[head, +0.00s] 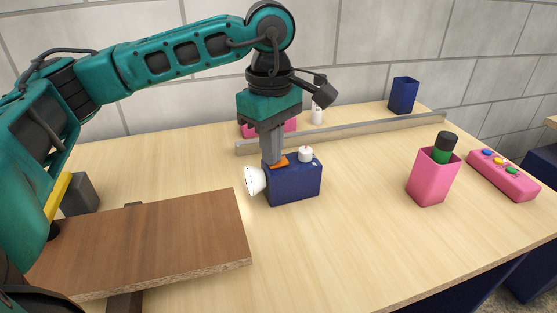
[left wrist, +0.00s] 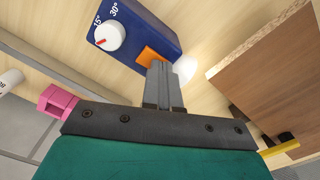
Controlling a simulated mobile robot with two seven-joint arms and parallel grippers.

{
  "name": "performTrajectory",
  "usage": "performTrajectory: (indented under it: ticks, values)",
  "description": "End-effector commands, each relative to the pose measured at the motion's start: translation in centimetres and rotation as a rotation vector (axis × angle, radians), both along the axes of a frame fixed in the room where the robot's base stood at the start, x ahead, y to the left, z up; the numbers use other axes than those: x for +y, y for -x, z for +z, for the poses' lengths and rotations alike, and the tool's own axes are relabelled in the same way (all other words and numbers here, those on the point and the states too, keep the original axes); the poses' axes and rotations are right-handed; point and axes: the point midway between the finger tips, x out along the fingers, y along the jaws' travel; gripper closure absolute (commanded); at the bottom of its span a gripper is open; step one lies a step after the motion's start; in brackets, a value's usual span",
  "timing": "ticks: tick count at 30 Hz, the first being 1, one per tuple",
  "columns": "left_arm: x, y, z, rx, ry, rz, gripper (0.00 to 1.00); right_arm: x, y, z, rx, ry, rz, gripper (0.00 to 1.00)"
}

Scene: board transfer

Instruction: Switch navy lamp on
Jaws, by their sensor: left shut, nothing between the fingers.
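The navy lamp (head: 293,187) is a navy box on the table with a white lamp head (head: 254,180) on its left side. On top are an orange switch (head: 281,161) and a white knob (head: 305,155). The left wrist view shows the navy box (left wrist: 150,30), its knob (left wrist: 109,36) near "15°" and "30°" marks, and the orange switch (left wrist: 149,55). The lamp head looks bright, with a pale glow beside it. My left gripper (head: 274,162) is shut and empty, pointing down with fingertips at the orange switch, partly hiding it. Contact is hard to tell. My right gripper is out of view.
A brown board (head: 150,240) lies at front left. A grey rail (head: 350,131) runs behind the lamp. A pink cup (head: 430,180) holding a dark-capped green item and a pink button box (head: 503,174) stand right. A navy cup (head: 403,95) is at the back.

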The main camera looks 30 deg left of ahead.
Motion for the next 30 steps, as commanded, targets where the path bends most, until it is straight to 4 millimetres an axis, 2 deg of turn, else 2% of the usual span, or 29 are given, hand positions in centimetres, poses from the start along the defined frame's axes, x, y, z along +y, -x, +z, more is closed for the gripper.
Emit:
performTrajectory:
  ticks: [7, 30]
  values:
    - [0.0, 0.1, 0.4, 0.008, -0.001, -0.001, 1.00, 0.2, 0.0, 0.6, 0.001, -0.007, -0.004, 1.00]
    - [0.0, 0.1, 6.6, 0.005, 0.000, 0.000, 1.00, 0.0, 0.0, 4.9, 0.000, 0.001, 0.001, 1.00]
